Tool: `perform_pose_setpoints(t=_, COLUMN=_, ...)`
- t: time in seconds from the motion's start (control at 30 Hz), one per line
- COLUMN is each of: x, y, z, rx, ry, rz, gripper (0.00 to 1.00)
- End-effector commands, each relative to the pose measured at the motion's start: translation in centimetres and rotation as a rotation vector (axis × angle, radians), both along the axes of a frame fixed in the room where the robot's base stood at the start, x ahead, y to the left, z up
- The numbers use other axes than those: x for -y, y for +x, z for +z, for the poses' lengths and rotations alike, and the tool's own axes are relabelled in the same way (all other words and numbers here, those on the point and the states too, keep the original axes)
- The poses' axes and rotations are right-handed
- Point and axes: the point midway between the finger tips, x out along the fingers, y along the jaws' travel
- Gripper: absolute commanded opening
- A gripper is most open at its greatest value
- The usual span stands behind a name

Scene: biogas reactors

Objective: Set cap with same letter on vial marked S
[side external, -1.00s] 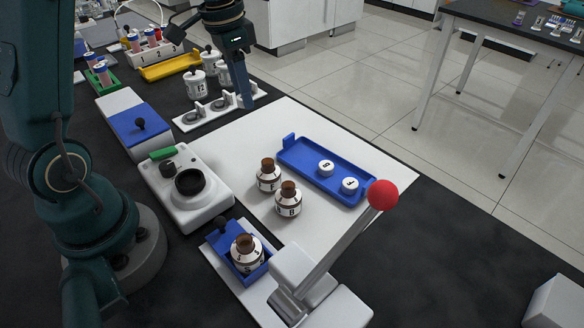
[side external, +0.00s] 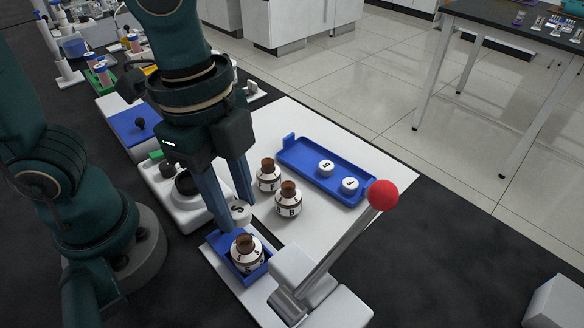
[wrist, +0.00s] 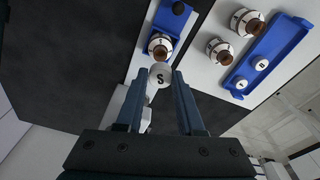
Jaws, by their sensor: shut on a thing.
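My gripper (side external: 238,213) is shut on a white round cap marked S (wrist: 160,77); the letter faces up in the wrist view. A white vial with a brown neck (side external: 248,258) stands upright in a blue holder (side external: 225,241) at the near side. Its letter is too small to read surely. The held cap is above and a little behind this vial, apart from it, in the side view. In the wrist view the vial (wrist: 159,48) shows just beyond the cap. The vial's brown top is bare.
Two brown-topped vials (side external: 268,181) (side external: 288,205) stand on the white board beside a blue tray (side external: 299,163) with two white caps (side external: 326,168) (side external: 350,184). A lever with a red ball (side external: 383,195) rises at the near right. A white device (side external: 205,214) is left of my gripper.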

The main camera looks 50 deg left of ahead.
Motion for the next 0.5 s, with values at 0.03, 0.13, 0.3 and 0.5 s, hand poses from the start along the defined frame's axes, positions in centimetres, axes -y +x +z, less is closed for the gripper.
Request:
perform_pose_setpoints(t=0.03, x=0.1, y=-0.1, z=-0.1, rx=-0.002, ry=0.001, rz=-0.006, gripper=0.00)
perform_pose_setpoints(t=0.13, x=0.1, y=-0.2, z=-0.6, rx=-0.004, ry=0.002, rz=-0.008, gripper=0.00)
perform_pose_setpoints(t=0.3, x=0.1, y=-0.1, z=-1.9, rx=-0.004, ry=0.003, rz=-0.005, gripper=0.00)
perform_pose_setpoints(t=0.5, x=0.1, y=-0.1, z=-3.4, rx=-0.004, ry=0.003, rz=-0.005, gripper=0.00)
